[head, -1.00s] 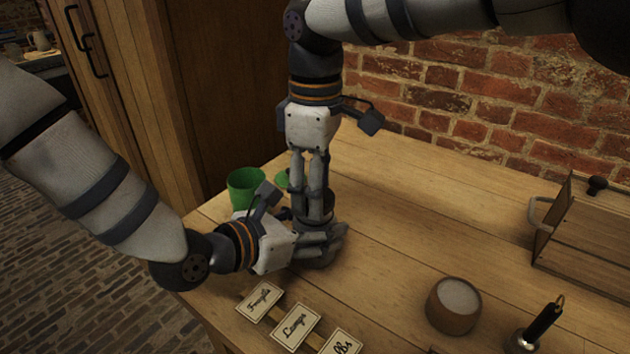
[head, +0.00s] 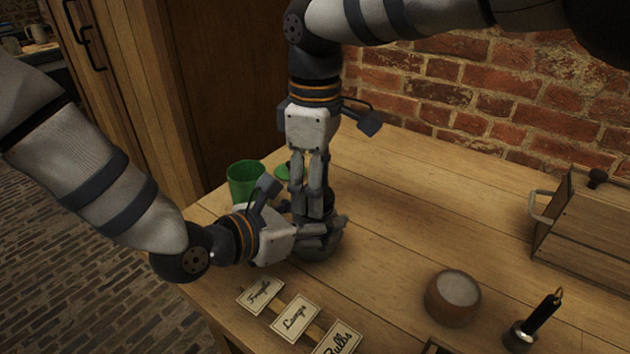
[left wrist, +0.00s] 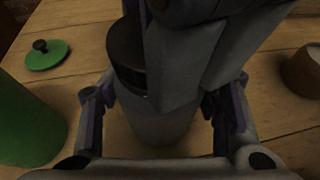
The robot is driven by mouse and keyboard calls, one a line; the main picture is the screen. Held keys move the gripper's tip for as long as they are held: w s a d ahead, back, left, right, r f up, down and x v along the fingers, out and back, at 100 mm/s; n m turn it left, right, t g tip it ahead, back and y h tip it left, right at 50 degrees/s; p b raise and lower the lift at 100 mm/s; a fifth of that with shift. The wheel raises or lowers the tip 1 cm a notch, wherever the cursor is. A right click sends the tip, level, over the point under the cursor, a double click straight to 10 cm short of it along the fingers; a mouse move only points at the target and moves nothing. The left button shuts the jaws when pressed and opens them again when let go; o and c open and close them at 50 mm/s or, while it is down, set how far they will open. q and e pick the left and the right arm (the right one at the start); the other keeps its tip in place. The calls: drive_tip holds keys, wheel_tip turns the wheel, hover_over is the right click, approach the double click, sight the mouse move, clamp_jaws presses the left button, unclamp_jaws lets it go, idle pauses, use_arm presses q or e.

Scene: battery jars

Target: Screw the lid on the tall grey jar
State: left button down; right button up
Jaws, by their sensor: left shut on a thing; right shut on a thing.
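The tall grey jar (left wrist: 160,125) stands upright on the table, mostly hidden behind my grippers in the head view. My left gripper (head: 322,236) is shut around its body from the side; its fingers flank the jar in the left wrist view. My right gripper (head: 313,208) points straight down from above and is shut on the dark lid (left wrist: 125,45) at the jar's top. Its fingers cover part of the lid. I cannot tell how far the lid is seated on the jar.
An open green jar (head: 244,180) and its green lid (head: 282,172) are behind the grippers. A wooden box (head: 585,225) stands right; the table between is clear.

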drive_tip(key=m, duration=1.7)
drive_tip(key=shift+m, duration=0.3)
drive_tip(key=m, duration=0.4)
drive_tip(key=shift+m, duration=0.3)
drive_tip(key=m, duration=1)
drive_tip(key=shift+f, duration=0.1)
drive_tip(key=o, duration=0.7)
